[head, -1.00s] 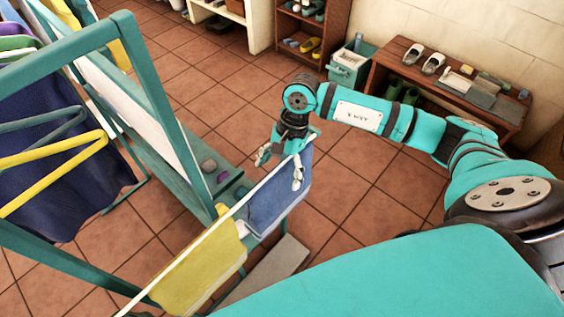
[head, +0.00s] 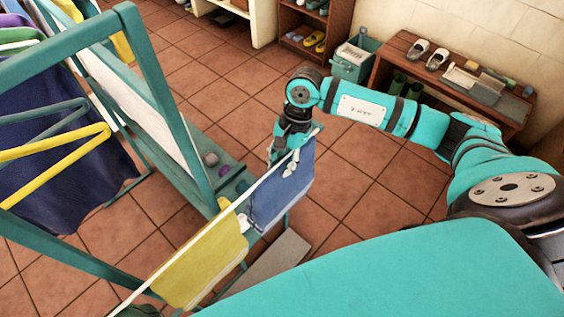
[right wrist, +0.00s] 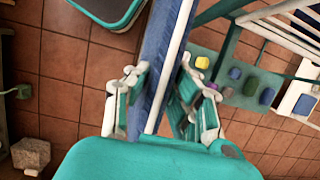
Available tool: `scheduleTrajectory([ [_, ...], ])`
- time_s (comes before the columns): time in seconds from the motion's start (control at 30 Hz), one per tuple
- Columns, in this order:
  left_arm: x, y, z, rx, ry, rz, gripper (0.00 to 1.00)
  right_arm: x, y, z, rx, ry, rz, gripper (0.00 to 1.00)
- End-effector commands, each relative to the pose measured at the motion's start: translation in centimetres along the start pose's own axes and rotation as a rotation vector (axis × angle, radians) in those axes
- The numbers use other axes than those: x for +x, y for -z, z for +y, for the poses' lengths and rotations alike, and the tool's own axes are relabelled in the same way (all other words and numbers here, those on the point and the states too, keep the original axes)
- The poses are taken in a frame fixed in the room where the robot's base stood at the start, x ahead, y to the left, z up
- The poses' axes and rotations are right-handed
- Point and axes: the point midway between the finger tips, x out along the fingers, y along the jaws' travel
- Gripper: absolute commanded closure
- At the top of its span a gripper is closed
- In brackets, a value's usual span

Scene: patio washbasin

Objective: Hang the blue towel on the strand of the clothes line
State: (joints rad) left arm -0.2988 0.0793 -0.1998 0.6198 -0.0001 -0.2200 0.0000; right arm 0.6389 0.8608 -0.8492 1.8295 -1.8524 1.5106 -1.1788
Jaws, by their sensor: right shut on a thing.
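The blue towel (head: 282,195) is draped over the white strand of the clothes line (head: 187,238), at its far end, beside a yellow cloth (head: 205,265). My right gripper (head: 282,158) is at the towel's upper edge, its fingers on both sides of the strand. In the right wrist view the blue towel (right wrist: 157,55) runs between the fingers of the right gripper (right wrist: 160,92), with the white strand (right wrist: 170,65) along it. The gripper is shut on the towel. My left gripper is out of view.
A teal rack (head: 165,90) with hanging clothes stands at left. Stones (head: 211,159) lie on its low ledge. A bench with shoes (head: 465,85) and a teal box (head: 350,62) stand along the back wall. Tiled floor between them is free.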

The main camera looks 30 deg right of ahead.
Motion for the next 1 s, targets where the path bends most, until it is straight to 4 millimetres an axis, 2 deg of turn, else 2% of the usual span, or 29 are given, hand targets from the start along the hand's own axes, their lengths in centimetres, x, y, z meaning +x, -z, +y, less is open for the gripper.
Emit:
scheduleTrajectory([
  [0.17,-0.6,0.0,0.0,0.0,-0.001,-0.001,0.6,-0.9,-0.3,0.0,-0.001,0.001,0.0,1.0],
  [1.0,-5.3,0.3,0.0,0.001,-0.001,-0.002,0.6,-10.7,-3.3,-0.3,-0.002,0.002,0.0,1.0],
])
